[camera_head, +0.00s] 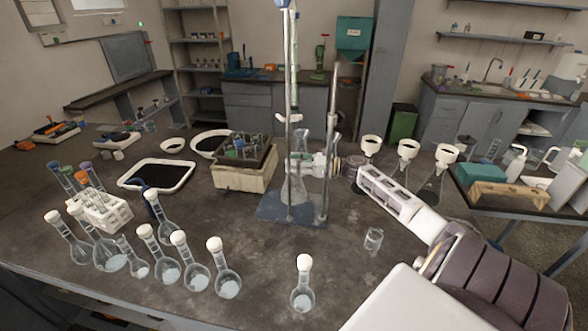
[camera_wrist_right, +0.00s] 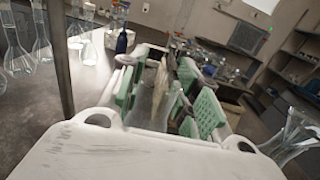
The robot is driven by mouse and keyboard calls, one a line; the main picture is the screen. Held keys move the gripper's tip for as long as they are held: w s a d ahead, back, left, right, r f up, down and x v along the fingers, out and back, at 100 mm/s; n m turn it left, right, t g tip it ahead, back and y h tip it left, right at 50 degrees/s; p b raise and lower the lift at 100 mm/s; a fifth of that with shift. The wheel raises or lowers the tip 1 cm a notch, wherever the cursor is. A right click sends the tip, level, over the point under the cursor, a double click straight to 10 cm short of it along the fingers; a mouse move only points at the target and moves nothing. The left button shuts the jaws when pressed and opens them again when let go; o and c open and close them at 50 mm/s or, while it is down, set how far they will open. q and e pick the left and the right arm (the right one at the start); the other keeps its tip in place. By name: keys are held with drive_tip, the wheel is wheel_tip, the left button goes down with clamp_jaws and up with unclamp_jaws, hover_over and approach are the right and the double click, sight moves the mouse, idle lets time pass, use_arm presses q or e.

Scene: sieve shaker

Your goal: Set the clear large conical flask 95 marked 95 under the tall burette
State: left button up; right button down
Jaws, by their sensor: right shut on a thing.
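The tall burette (camera_head: 290,62) stands upright in a clamp stand with a dark base plate (camera_head: 270,213). A clear conical flask (camera_head: 296,190) is at the stand, below the burette and over the base plate; its marking is not readable. My right gripper (camera_head: 308,164) reaches in from the right and is shut on this flask near its neck. In the right wrist view the clear flask (camera_wrist_right: 150,108) shows between the green finger pads (camera_wrist_right: 168,92). Whether its bottom touches the base plate is hard to tell. My left gripper is in neither view.
Several round stoppered flasks (camera_head: 228,284) stand at the front left, beside a white tube rack (camera_head: 108,215). A small beaker (camera_head: 373,239) stands at the right. The bench between the front flasks and the stand is clear.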

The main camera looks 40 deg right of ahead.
drive_tip(key=shift+f, duration=1.2)
drive_tip(key=c, duration=1)
unclamp_jaws()
drive_tip(key=shift+f, duration=0.1)
drive_tip(key=shift+c, duration=0.2)
drive_tip(key=v, duration=1.2)
drive_tip(key=shift+b, duration=0.3)
drive_tip(key=shift+s, duration=0.1)
